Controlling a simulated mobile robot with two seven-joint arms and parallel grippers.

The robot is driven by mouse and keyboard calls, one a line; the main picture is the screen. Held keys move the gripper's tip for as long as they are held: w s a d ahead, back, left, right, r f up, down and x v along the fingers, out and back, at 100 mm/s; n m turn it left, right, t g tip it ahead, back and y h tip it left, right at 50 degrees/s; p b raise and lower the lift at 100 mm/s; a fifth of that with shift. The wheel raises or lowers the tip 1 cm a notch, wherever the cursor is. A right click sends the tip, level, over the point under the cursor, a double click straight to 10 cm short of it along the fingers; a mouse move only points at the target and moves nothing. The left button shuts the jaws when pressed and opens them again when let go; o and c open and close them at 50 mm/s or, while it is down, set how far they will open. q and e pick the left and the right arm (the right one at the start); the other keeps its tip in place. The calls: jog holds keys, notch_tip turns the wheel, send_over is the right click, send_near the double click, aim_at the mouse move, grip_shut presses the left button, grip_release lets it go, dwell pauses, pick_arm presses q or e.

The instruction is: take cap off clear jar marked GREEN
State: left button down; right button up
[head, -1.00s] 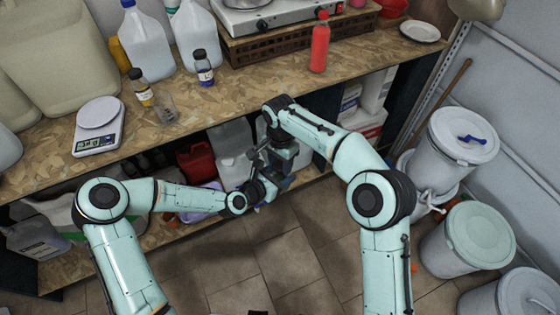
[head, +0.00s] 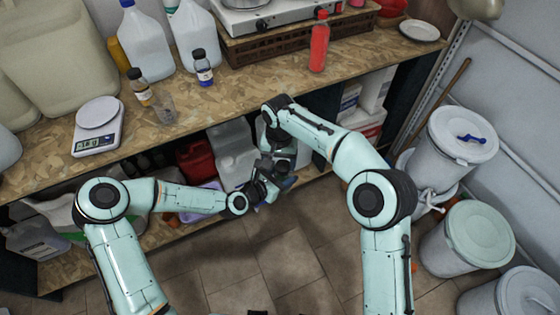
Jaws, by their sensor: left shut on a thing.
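My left gripper (head: 264,184) is in front of the lower shelf, close to my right gripper (head: 274,164). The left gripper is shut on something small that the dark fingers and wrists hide. The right gripper's fingers overlap the left one, so their opening cannot be made out. I see no readable GREEN mark. On the bench stand a small clear jar with dark cap and blue band (head: 203,70), a similar jar with a yellowish band (head: 140,88), and an open clear beaker (head: 165,108).
A red canister (head: 196,160) is below. Lidded drums (head: 463,137) stand at right; the floor in front is clear.

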notch_tip(320, 180, up, 4)
jog(key=shift+r, duration=0.25)
jog(key=shift+c, duration=1.3)
jog(key=m, duration=0.5)
jog(key=shift+s+d+f+m, duration=0.1)
jog(key=shift+s+f+m, duration=0.1)
jog(key=shift+m, duration=0.2)
jog(key=m, duration=0.5)
jog(key=shift+d+r+g, duration=0.15)
jog(key=shift+r+g, duration=0.05)
jog(key=shift+g, duration=0.1)
jog(key=m, duration=0.5)
jog(key=shift+d+r, duration=0.15)
jog(key=shift+r, duration=0.25)
jog(key=m, duration=0.2)
jog(key=shift+r+m, duration=0.3)
jog(key=m, duration=0.2)
jog(key=r+m, duration=0.1)
jog(key=m, duration=0.3)
jog(key=shift+w+d+r, duration=0.1)
jog(key=shift+w+r, duration=0.1)
jog(key=shift+r, duration=0.15)
jog(key=shift+f, duration=3.9)
